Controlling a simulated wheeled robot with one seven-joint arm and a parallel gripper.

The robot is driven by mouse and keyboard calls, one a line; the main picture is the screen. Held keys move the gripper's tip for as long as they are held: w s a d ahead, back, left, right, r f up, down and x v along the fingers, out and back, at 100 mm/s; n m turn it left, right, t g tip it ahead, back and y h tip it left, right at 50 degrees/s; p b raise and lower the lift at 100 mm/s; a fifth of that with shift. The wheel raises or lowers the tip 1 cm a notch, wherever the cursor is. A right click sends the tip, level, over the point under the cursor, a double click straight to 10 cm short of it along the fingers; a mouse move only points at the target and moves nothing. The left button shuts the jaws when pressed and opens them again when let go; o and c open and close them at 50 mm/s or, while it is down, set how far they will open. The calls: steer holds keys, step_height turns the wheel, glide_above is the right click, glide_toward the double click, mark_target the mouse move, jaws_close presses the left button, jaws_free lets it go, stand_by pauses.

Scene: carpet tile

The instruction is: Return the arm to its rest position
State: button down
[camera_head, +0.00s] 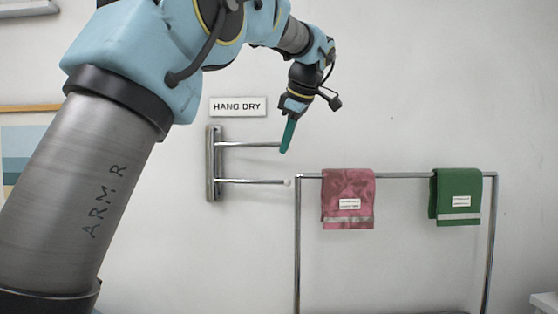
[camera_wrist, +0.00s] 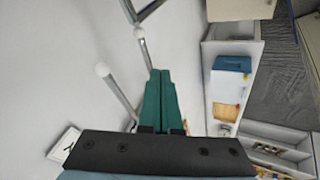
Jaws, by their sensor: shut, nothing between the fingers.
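My arm reaches across the head view from the lower left, bent over at the top, with "ARM R" on its grey link. My gripper (camera_head: 287,137) points down with its teal fingers shut and empty. In the head view the fingers overlap the end of the upper bar of a wall rack (camera_head: 214,163); I cannot tell from that view whether they touch. In the wrist view the shut fingers (camera_wrist: 161,78) lie together with nothing between them, beside the two rack bars, whose white ball ends (camera_wrist: 102,69) show.
A free-standing chrome rail (camera_head: 400,176) holds a pink towel (camera_head: 347,190) and a green towel (camera_head: 457,185). A "HANG DRY" sign (camera_head: 238,106) is above the wall rack. The wrist view shows a shelf unit (camera_wrist: 222,95) with a blue item (camera_wrist: 232,64), and grey carpet (camera_wrist: 275,70).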

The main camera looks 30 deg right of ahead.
steer(key=w+a+f+m+g, duration=0.2)
steer(key=a+f+m, duration=0.1)
steer(key=a+f, duration=0.75)
steer(key=w+a+f+m+g, duration=0.1)
steer(key=w+a+f+m, duration=0.2)
steer(key=a+f, duration=0.75)
steer(key=s+a+f+m+g, duration=0.2)
steer(key=s+a+f+m, duration=0.2)
steer(key=s+a+f, duration=1.1)
steer(key=s+a, duration=0.1)
steer(key=a, duration=0.2)
steer(key=shift+a+f, duration=0.25)
steer(key=shift+a, duration=0.15)
